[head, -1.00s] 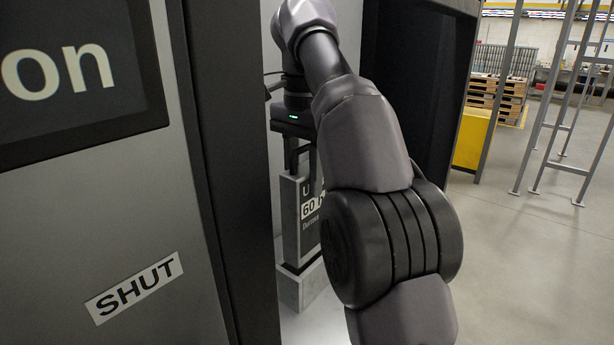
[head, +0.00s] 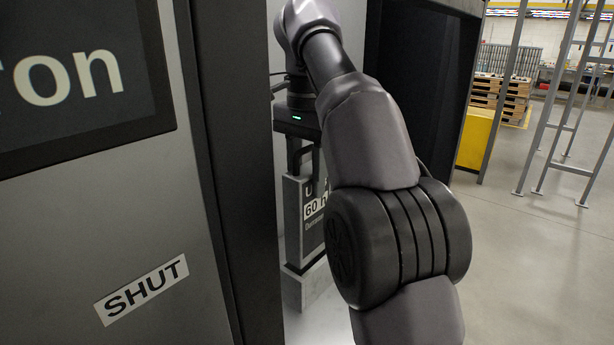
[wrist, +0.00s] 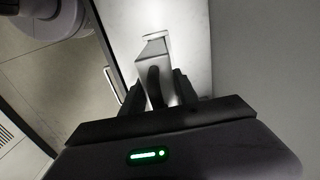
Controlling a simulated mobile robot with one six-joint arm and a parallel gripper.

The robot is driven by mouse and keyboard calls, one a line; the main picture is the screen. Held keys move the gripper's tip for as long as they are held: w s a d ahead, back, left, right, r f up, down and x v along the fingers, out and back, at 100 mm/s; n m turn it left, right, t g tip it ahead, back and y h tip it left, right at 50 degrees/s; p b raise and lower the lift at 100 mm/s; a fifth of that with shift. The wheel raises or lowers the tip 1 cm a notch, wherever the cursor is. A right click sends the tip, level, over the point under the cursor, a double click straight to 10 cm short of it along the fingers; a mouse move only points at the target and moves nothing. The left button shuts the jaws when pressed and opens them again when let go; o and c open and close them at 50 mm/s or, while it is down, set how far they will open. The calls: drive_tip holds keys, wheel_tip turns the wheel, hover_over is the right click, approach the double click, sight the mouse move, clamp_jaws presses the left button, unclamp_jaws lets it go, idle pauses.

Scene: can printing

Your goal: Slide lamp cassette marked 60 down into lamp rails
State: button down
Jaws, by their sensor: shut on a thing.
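The lamp cassette marked 60 (head: 313,226) is a dark upright panel with a white label, inside the open bay in the head view. Grey upright rails (head: 292,222) stand along its left side, over a pale grey base block (head: 306,291). My gripper (head: 305,160) is above the cassette and shut on its top. In the wrist view my gripper (wrist: 158,92) has a dark handle (wrist: 155,85) between its fingers. My arm hides the cassette's right side. I cannot tell how deep it sits in the rails.
A dark door edge (head: 232,180) and a panel with a SHUT label (head: 141,290) stand close on the left of the bay. A dark wall (head: 412,85) bounds it on the right. Open floor (head: 530,250) lies further right, with a yellow box (head: 476,138).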

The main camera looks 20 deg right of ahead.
sight(307, 224)
idle(0.9)
drive_tip(key=shift+f, duration=0.35)
drive_tip(key=shift+f+b, duration=4.15)
drive_tip(key=shift+f, duration=0.55)
drive_tip(key=c, duration=0.8)
unclamp_jaws()
drive_tip(key=shift+r, duration=0.1)
drive_tip(key=shift+c, duration=0.2)
wheel_tip(307, 224, up, 12)
drive_tip(key=p, duration=1.2)
drive_tip(key=shift+r, duration=0.15)
drive_tip(key=shift+f, duration=0.2)
